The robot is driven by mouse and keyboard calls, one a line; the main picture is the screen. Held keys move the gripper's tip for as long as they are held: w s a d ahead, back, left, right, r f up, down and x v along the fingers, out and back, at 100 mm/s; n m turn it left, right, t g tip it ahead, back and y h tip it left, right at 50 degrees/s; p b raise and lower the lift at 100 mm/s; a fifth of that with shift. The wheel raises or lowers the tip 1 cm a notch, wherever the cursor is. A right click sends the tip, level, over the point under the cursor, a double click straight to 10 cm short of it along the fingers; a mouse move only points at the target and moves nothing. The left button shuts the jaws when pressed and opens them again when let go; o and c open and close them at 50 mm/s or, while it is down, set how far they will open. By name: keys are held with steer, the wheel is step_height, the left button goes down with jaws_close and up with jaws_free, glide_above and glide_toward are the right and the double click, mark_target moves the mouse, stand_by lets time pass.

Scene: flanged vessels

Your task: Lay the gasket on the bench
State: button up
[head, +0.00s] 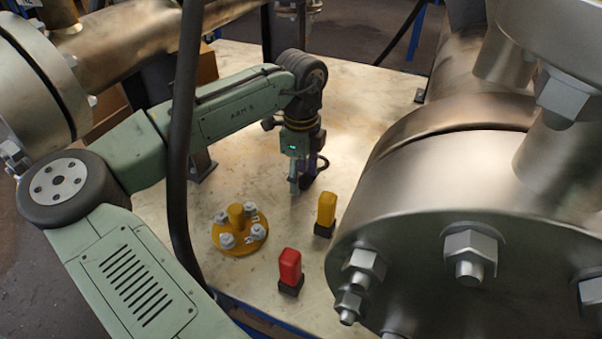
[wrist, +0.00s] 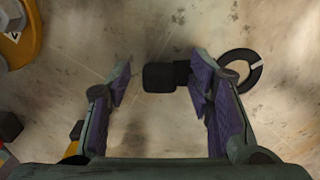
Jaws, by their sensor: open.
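The gasket (wrist: 254,76) is a black ring with a small pale mark. In the wrist view it lies on the bench, right of my right finger, which hides part of its left side. A black block (wrist: 160,78) with a narrower part toward the ring shows between my fingers; it looks like the gasket's grip, but the joint is hidden. My gripper (wrist: 163,82) is open, with purple-padded fingers on either side of the block, no contact visible. In the head view my gripper (head: 300,184) points down over the bench (head: 345,110), and the dark ring (head: 322,164) shows just behind it.
A yellow flange (head: 257,236) with several bolts sits on the bench left of my gripper. A red-topped block (head: 290,267) and a yellow-topped block (head: 326,209) stand in front. A large flanged vessel (head: 440,190) crowds the right. Bare bench lies behind my gripper.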

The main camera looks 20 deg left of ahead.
steer(key=shift+r, duration=0.15)
step_height(320, 180, up, 12)
steer(key=p, duration=0.1)
stand_by(0.6)
